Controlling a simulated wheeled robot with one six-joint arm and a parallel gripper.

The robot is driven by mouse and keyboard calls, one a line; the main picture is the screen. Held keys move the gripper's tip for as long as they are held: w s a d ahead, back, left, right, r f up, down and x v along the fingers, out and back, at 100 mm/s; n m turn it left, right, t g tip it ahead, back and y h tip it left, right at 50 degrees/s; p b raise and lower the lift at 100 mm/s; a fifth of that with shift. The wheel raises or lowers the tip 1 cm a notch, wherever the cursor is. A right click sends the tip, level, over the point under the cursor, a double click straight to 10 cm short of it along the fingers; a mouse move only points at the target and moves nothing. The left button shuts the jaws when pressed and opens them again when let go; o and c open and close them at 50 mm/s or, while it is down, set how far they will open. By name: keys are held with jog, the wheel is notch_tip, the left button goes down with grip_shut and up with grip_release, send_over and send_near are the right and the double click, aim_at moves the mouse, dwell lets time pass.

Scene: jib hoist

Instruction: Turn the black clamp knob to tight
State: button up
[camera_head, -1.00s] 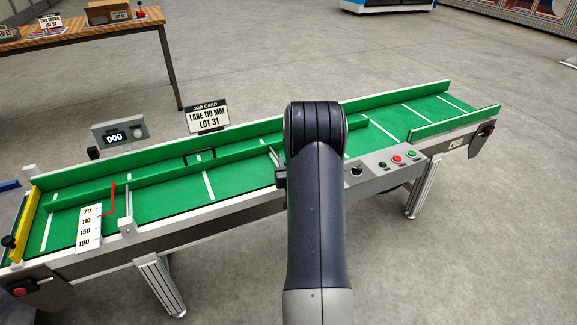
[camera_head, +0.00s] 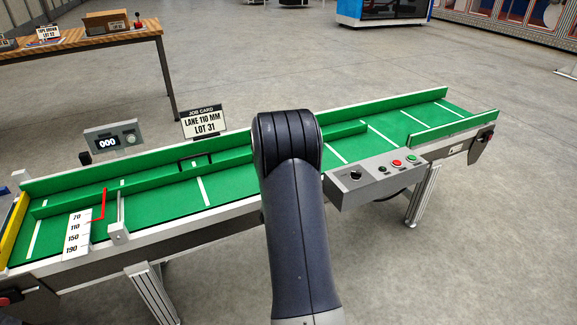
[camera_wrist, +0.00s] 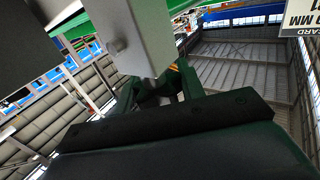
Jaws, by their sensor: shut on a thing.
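In the wrist view, the two dark fingers of my gripper (camera_wrist: 157,92) are closed in on a small dark thing at the lower end of a grey bracket (camera_wrist: 143,38). This appears to be the black clamp knob (camera_wrist: 152,97); it is mostly hidden between the fingers, and its turn angle cannot be read. In the head view, my arm stands in front of the conveyor and hides my gripper and the knob. The conveyor's green belt (camera_head: 232,183) has a long green lane guide (camera_head: 110,195) along it.
A control box (camera_head: 350,185) with a black selector and red and green buttons is right of my arm. A job card (camera_head: 203,122) reads lane 110 mm. A counter (camera_head: 112,138) shows 000. A red pointer (camera_head: 103,205) stands by the number scale (camera_head: 76,232). Open floor lies right.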

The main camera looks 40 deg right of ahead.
jog(key=o, duration=1)
jog(key=p+v, duration=0.1)
jog(key=v, duration=0.9)
jog(key=shift+s+a+p, duration=0.25)
jog(key=shift+p, duration=0.05)
jog(key=shift+d, duration=0.1)
jog(key=b+x, duration=0.1)
jog(key=x, duration=0.9)
jog(key=shift+b, duration=0.3)
jog(key=shift+w+d, duration=0.2)
jog(key=shift+w, duration=0.1)
